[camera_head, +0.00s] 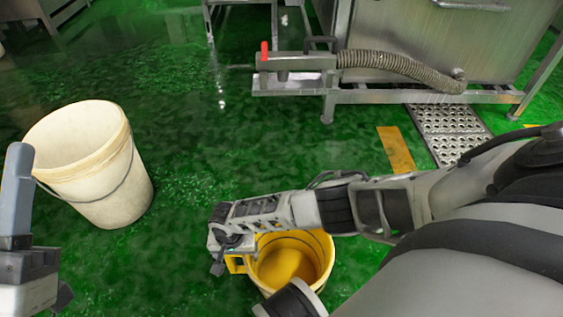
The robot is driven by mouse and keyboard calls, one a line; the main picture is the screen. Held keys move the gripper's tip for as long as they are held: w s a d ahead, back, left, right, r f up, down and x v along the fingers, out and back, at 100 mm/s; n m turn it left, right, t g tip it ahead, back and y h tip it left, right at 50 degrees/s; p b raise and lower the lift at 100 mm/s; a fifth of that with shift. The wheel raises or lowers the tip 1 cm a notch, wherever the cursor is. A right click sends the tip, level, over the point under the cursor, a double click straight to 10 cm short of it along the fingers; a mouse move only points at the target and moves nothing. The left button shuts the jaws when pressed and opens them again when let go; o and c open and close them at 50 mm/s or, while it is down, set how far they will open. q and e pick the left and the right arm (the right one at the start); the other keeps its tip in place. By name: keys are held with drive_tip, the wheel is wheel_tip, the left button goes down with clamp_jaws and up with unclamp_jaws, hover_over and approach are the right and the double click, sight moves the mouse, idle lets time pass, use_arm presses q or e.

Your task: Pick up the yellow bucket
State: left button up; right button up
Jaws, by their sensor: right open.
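The yellow bucket (290,262) stands on the green floor at the lower middle, its open top facing up and its inside showing. My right arm passes across its far rim, and another grey part of mine covers some of its near side. My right gripper (222,252) is open at the bucket's left side, beside a yellow part (236,265) that looks like its handle. I cannot tell whether they touch. My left gripper (28,245) is partly in view at the lower left edge, away from the yellow bucket; its jaw opening cannot be made out.
A large cream bucket (95,165) with a wire handle stands at the left, near my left gripper. A steel machine (430,45) with a ribbed hose (405,66) stands at the back right. A perforated metal step (450,130) lies before it. The middle floor is clear.

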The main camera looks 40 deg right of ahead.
drive_tip(key=c, duration=1.3)
drive_tip(key=shift+r+p, duration=0.15)
drive_tip(key=shift+p, duration=0.15)
